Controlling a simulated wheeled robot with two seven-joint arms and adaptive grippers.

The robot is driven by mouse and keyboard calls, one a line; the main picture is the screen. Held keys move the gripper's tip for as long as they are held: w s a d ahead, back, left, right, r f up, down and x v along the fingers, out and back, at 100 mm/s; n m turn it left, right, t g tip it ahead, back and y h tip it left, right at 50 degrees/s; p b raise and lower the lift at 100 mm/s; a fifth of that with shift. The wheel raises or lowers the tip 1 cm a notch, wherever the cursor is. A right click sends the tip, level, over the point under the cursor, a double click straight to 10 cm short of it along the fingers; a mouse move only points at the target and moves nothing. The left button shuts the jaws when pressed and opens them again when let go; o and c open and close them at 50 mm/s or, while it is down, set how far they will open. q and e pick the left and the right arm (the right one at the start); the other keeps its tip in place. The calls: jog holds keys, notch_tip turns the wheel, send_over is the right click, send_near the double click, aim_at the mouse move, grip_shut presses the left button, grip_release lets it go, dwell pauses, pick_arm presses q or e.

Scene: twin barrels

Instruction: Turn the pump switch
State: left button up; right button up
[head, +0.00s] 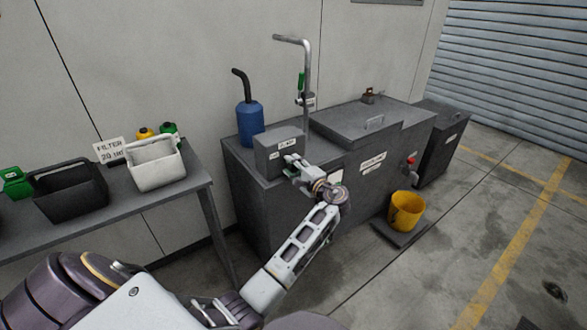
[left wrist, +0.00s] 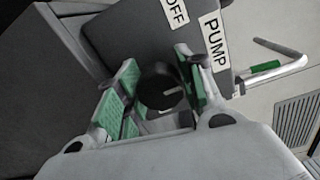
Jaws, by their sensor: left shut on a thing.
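The pump switch (left wrist: 162,90) is a round black knob with a white mark, in the left wrist view. It sits on the front of a grey box (head: 272,153) on a dark cabinet. A PUMP label (left wrist: 214,40) and an OFF label (left wrist: 176,10) are beside it. My left gripper (head: 291,166) is at the front of this box. In the left wrist view its green-padded fingers (left wrist: 158,78) are on both sides of the knob, shut on it. In the head view the gripper hides the knob. My right gripper is not in view.
A blue container (head: 250,123) and a bent metal pipe (head: 306,75) with a green handle rise behind the box. A lidded section (head: 350,130) lies to the right. A yellow bucket (head: 406,211) stands on the floor. A side table at left holds a white bin (head: 157,168) and a black bin (head: 70,195).

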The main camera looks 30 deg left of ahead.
pick_arm(q)
jog(key=shift+f, duration=0.1)
dwell(0.3)
jog(key=o, duration=1)
jog(key=shift+v, duration=3.75)
jog(key=shift+n, duration=0.3)
